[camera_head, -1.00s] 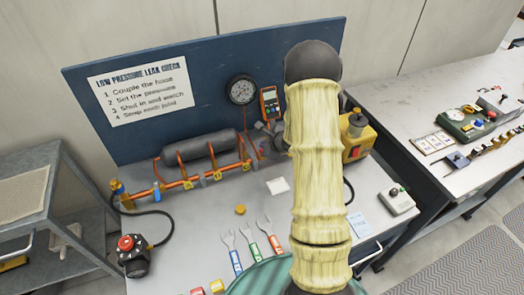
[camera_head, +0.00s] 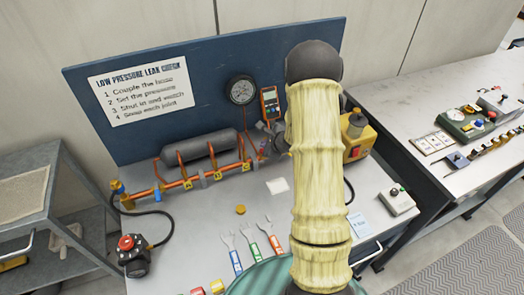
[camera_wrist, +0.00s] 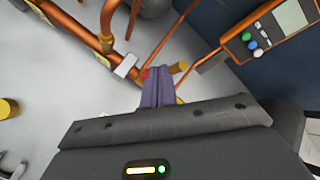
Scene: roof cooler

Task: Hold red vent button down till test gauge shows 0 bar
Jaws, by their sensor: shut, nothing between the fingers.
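My gripper (camera_wrist: 158,86) is shut, with nothing between its purple-grey fingers. In the wrist view its tips are at the copper pipework, beside a small red part (camera_wrist: 146,73) that looks like the vent button. The fingers partly cover this part, so I cannot tell if it is pressed down. In the head view my arm hides much of this area. A round black dial gauge (camera_head: 242,90) is on the blue back board, its reading too small to make out. An orange handheld meter (camera_head: 270,103) is beside it; it also shows in the wrist view (camera_wrist: 266,30), its display unreadable.
The copper pipe rig (camera_head: 187,182) with a dark cylinder (camera_head: 197,150) runs left of my gripper. A yellow unit (camera_head: 358,137) is at the right. A black device with a red knob (camera_head: 126,243) and several coloured-handled tools are nearer the front.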

